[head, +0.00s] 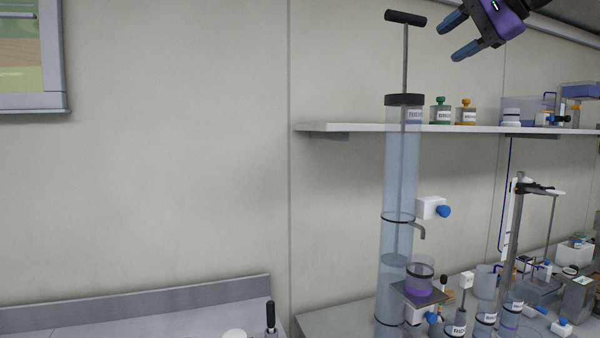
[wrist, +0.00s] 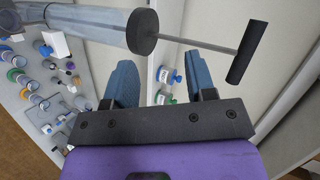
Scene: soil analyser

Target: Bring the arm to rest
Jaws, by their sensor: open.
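My gripper (head: 456,38) is at the upper right of the head view, high above the wall shelf and to the right of the black T-handle (head: 405,18) of a tall clear cylinder (head: 398,165). Its two blue fingers are apart with nothing between them. In the wrist view my gripper (wrist: 160,85) also shows open and empty. The cylinder's black cap (wrist: 142,31) and the rod with its T-handle (wrist: 248,53) lie beyond the fingertips there. I see no contact between the fingers and the handle.
A wall shelf (head: 345,127) carries a green-topped bottle (head: 440,111) and an orange-topped bottle (head: 466,112). A small platform (head: 420,293) on the cylinder bears a cup with purple contents (head: 419,276). A stand (head: 516,225) and several labelled jars crowd the bench at right.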

